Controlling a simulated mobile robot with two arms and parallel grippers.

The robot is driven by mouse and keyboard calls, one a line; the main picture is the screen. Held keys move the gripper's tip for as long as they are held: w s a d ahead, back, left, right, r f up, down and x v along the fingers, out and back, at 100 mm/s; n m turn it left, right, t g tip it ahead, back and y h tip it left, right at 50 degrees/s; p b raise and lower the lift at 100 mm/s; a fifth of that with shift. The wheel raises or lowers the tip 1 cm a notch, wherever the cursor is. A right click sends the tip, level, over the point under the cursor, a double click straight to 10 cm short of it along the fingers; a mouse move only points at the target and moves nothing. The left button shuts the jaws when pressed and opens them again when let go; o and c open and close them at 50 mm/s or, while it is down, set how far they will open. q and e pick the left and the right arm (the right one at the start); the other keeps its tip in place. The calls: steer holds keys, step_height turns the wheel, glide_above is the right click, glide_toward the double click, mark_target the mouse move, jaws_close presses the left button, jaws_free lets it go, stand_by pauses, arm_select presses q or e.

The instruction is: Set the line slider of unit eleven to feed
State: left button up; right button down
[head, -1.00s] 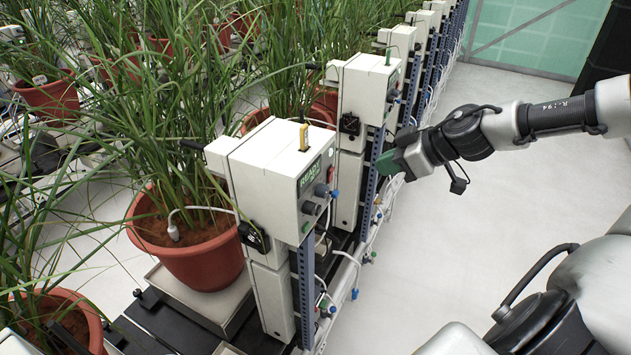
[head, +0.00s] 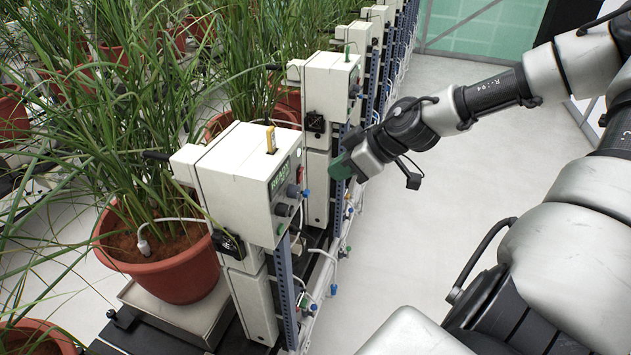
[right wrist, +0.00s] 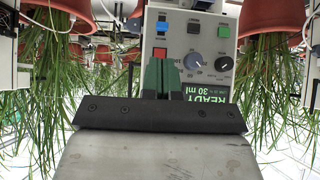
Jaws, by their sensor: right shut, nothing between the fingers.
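My right gripper (head: 340,168) is shut and empty, its green fingertips off to the right of the nearest white control unit (head: 232,178). In the right wrist view the fingers (right wrist: 163,76) point at a unit's front panel (right wrist: 178,28), which appears upside down. That panel carries a blue control (right wrist: 162,29), a dark control (right wrist: 193,26), a green control (right wrist: 223,31), a red square (right wrist: 160,54), a grey knob (right wrist: 193,61) and a dark knob (right wrist: 222,60). Its display (right wrist: 218,92) reads READY 30 ml, partly hidden by the gripper. I cannot read a unit number or slider label.
More white units (head: 327,75) run back in a row. Potted grasses stand to their left, one in a terracotta pot (head: 165,275) on a weighing plate. Blue perforated posts (head: 286,300) and cables are under the units. The floor (head: 400,225) to the right is clear.

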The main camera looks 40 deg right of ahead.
mark_target(306, 190)
steer(key=shift+x, duration=3.6)
arm_select(q)
steer(key=shift+f, duration=0.1)
arm_select(e)
steer(key=shift+f, duration=0.1)
step_height(306, 190, down, 2)
steer(key=shift+f+b, duration=0.1)
steer(key=shift+b, duration=1.05)
arm_select(q)
steer(key=shift+f, duration=0.95)
steer(key=shift+r, duration=0.1)
arm_select(e)
steer(key=shift+d+r, duration=0.1)
steer(key=shift+r, duration=0.1)
